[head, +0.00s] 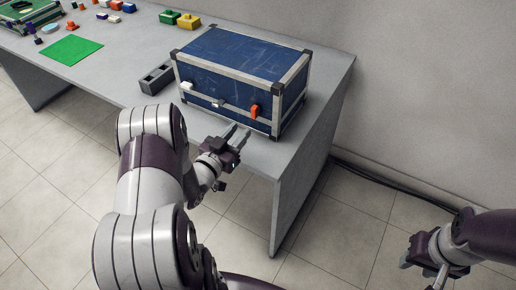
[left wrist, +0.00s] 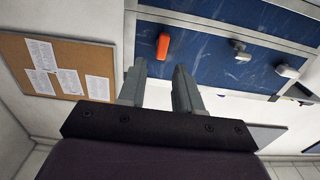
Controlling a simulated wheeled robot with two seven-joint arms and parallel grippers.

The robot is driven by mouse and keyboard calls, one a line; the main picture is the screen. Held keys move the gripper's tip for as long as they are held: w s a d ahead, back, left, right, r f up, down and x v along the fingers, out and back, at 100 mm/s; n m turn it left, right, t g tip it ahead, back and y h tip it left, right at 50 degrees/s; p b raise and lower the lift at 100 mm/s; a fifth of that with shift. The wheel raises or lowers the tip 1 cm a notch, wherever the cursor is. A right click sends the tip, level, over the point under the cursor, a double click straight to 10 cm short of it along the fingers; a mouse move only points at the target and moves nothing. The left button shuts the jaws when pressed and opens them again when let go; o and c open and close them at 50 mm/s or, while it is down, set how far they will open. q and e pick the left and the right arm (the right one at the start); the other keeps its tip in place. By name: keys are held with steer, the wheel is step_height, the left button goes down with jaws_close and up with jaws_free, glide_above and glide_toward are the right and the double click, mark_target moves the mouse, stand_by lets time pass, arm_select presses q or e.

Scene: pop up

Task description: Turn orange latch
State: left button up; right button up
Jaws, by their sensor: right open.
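The blue chest (head: 235,68) with metal-edged corners stands on the grey table, its lid down. The orange latch (head: 254,111) is on the right part of its front, roughly upright. My left gripper (head: 239,134) is open and empty in front of the chest, just below and left of the orange latch, and apart from it. In the left wrist view the orange latch (left wrist: 163,46) lies beyond the gap between the two fingers (left wrist: 159,82). My right gripper (head: 432,274) is open and empty at the lower right, over the floor, partly cut off by the frame.
A white latch (head: 187,85) and a metal clasp (head: 218,103) are also on the chest front. A grey open block (head: 157,78) sits left of the chest. Small coloured blocks and a green mat (head: 71,51) lie further left. The table's front edge is under my left arm.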

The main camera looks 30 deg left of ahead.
mark_target(253, 114)
arm_select(q)
steer(key=w+b, duration=0.2)
steer(key=w, duration=0.5)
steer(key=shift+w+d+f+b, duration=0.1)
steer(key=shift+w+b, duration=0.2)
jaws_close()
steer(key=n, duration=0.7)
steer(key=shift+n, duration=0.3)
steer(key=n, duration=0.9)
steer(key=shift+n, duration=0.3)
steer(key=shift+c, duration=0.7)
jaws_free()
steer(key=shift+n, duration=0.3)
steer(key=o, duration=0.4)
